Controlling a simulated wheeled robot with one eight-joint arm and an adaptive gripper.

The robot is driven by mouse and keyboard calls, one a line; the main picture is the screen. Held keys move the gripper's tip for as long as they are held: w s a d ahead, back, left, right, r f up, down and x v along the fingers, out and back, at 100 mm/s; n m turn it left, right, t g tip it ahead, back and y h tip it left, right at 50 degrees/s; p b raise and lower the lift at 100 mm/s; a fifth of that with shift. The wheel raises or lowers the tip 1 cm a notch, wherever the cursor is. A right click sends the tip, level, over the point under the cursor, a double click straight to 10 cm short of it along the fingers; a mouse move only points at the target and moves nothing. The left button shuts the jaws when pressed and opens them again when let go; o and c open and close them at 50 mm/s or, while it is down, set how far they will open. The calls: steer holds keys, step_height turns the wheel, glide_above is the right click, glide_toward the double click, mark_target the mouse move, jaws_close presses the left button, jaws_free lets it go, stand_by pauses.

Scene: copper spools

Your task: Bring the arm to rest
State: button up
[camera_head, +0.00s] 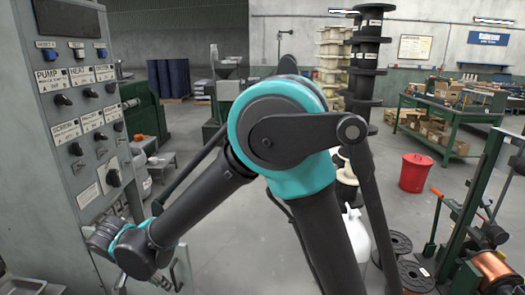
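My arm rises from the bottom middle to a dark elbow with teal bands, then bends down to the lower left. Its wrist end (132,252) is in front of the foot of the grey control cabinet. A copper spool (495,270) sits in a green machine at the lower right. Black spools (392,246) lie on the floor right of my arm, partly hidden by it.
The grey control cabinet (75,120) stands close on the left. A red bin (414,172) stands on open floor at the right, before a green workbench (445,130) with boxes. Tall stacks of black spools (368,50) and pale spools (333,55) stand behind my elbow.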

steer(key=w+d+r+n+g+y, duration=0.1)
steer(key=w+d, duration=0.5)
steer(key=d, duration=0.6)
steer(key=w+d+r+n, duration=0.1)
steer(key=w+d, duration=0.5)
steer(key=d, duration=0.6)
steer(key=s+d+f+n+t, duration=0.1)
steer(key=s+d, duration=0.2)
steer(key=d, duration=0.9)
steer(key=s+d+f+n+y, duration=0.1)
steer(key=s+d, duration=0.2)
steer(key=d, duration=0.9)
steer(key=shift+s+f+n+t, duration=0.2)
steer(key=shift+s+n+t, duration=0.05)
steer(key=shift+n+t, duration=0.15)
